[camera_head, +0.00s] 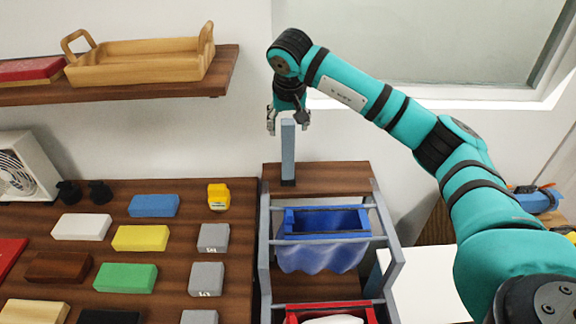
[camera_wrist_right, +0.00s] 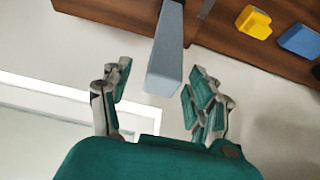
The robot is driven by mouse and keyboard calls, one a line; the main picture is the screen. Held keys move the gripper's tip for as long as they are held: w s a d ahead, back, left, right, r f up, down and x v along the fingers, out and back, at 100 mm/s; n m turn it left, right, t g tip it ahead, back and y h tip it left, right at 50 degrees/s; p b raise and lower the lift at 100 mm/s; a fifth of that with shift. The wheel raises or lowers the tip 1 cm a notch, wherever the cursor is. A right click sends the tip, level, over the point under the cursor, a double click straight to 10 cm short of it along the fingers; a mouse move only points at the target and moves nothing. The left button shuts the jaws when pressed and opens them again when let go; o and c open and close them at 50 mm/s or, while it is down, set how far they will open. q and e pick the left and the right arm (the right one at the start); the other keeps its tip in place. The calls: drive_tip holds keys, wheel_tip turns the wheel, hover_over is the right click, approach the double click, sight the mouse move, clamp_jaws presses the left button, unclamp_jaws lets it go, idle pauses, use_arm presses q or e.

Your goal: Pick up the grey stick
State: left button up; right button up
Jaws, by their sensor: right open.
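The grey stick (camera_head: 288,153) stands upright on the wooden top behind the blue bin in the head view. My right gripper (camera_head: 288,124) is open and points down at the stick's upper end. In the right wrist view the grey stick (camera_wrist_right: 165,60) reaches in between the two spread fingers of my right gripper (camera_wrist_right: 155,108), with a gap on each side. No finger appears to touch it. My left gripper is not in view.
A rack with a blue bin (camera_head: 322,222) and a red bin (camera_head: 331,308) stands in front of the stick. Coloured and grey blocks, such as a yellow block (camera_head: 140,238), cover the counter at left. A wooden tray (camera_head: 140,66) sits on the wall shelf.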

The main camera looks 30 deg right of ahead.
sight(288, 154)
drive_tip(key=p+x, duration=0.1)
drive_tip(key=x, duration=0.3)
drive_tip(key=shift+w+f, duration=0.1)
drive_tip(key=shift+w, duration=0.05)
drive_tip(key=shift+c, duration=0.7)
clamp_jaws()
